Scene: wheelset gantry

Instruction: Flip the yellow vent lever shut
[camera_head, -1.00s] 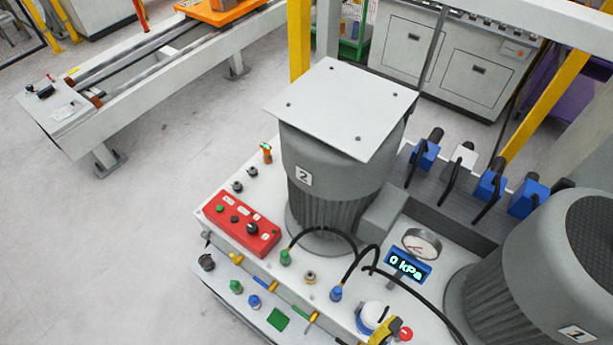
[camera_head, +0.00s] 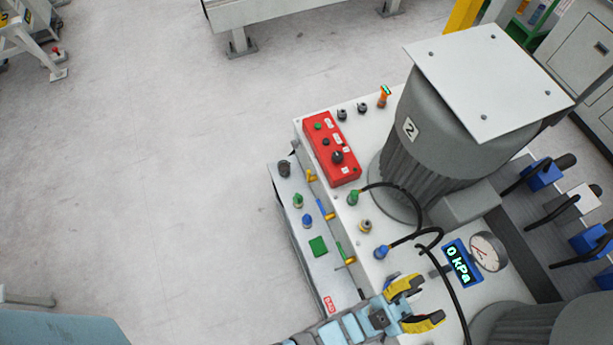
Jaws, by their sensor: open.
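A small yellow lever (camera_head: 311,175), which I take for the vent lever, sits on the front edge of the white machine deck, left of the red control box. Whether it is open or shut is too small to tell. A blue lever (camera_head: 324,209) and a green lever (camera_head: 342,251) sit along the same edge on brass-coloured fittings. My gripper (camera_head: 431,299), with yellow and black fingers, is open and empty at the bottom, over the near part of the deck.
A red control box (camera_head: 331,150), a grey motor marked 2 (camera_head: 405,165), black hoses and a blue display (camera_head: 461,262) reading 0 kPa stand on the deck. A lower ledge holds a black knob (camera_head: 284,168), green and blue fittings. Open floor (camera_head: 170,180) lies left.

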